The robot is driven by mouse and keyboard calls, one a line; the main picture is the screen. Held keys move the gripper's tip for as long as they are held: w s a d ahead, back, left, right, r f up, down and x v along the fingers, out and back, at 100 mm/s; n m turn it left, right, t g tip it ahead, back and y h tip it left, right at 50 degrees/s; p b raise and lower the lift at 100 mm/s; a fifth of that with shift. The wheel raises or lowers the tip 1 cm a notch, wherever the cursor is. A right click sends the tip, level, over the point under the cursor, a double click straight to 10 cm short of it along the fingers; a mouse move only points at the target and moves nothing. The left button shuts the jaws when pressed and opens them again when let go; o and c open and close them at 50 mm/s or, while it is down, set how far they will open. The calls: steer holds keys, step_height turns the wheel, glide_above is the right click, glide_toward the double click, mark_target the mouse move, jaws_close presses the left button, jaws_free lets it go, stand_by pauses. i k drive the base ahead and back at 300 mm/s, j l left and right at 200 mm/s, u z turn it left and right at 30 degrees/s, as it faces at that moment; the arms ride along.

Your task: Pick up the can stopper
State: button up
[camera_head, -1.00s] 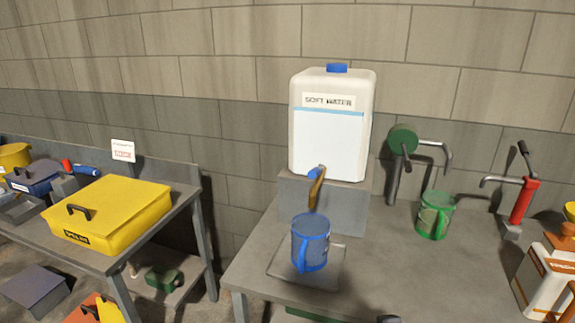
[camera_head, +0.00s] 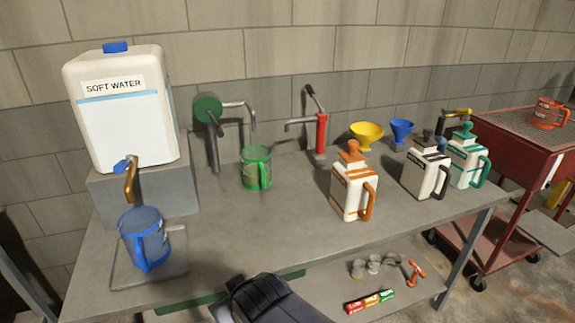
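Three white cans with stopper-like tops stand on the grey table. The left can (camera_head: 347,193) has an orange handle and an orange stopper (camera_head: 351,152). The middle can (camera_head: 424,175) has a dark handle and a dark top. The right can (camera_head: 465,163) has a green handle and a green top (camera_head: 465,131). All three tops look seated on their cans. I cannot tell which one the task means. My gripper cannot be made out in the view.
A soft water tank (camera_head: 125,130), blue mug (camera_head: 143,243) and green mug (camera_head: 257,168) stand left. A red pump (camera_head: 321,137) and yellow funnel (camera_head: 366,134) are behind the cans. A red cart (camera_head: 515,150) stands right.

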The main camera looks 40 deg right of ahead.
mark_target(351, 156)
steer(key=z, duration=1.55)
